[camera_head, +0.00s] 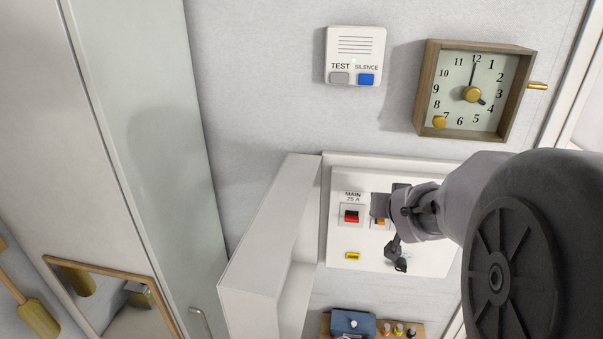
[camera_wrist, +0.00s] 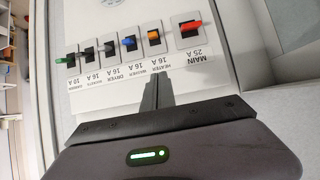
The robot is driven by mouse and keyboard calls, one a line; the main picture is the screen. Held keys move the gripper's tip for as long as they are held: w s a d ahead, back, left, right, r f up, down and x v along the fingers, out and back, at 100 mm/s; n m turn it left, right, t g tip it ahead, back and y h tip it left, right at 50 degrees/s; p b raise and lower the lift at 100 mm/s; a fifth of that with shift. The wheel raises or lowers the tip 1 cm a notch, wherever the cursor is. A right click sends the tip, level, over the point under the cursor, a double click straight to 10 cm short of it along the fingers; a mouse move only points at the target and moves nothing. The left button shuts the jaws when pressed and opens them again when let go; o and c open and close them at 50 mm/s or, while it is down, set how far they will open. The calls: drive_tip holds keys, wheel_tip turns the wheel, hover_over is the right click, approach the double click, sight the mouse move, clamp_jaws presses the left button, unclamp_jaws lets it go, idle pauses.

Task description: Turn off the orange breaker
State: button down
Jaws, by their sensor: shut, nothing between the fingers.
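The orange breaker (camera_wrist: 153,37) sits in the row of switches on the white panel, beside the larger red MAIN breaker (camera_wrist: 190,28). In the head view only a small part of the orange breaker (camera_head: 381,222) shows below my fingers. My gripper (camera_wrist: 159,82) is shut and empty. In the wrist view its fingertips are just below the printed labels, in line with the orange breaker and apart from it in the picture. In the head view my gripper (camera_head: 379,205) is in front of the panel and hides most of the other breakers.
The open panel door (camera_head: 262,245) stands out to the left of the panel (camera_head: 345,190). A blue breaker (camera_wrist: 128,42) is close beside the orange one. A clock (camera_head: 428,90) and an alarm box (camera_head: 355,50) hang above. A shelf with small items (camera_head: 352,323) is below.

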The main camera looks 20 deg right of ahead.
hover_over(382, 222)
wheel_tip(382, 222, down, 4)
drive_tip(key=shift+a+f+b, duration=0.1)
drive_tip(key=shift+f+b, duration=0.15)
drive_tip(key=shift+b, duration=0.05)
drive_tip(key=f, duration=0.4)
drive_tip(key=shift+s+a, duration=0.25)
drive_tip(key=shift+s, duration=0.1)
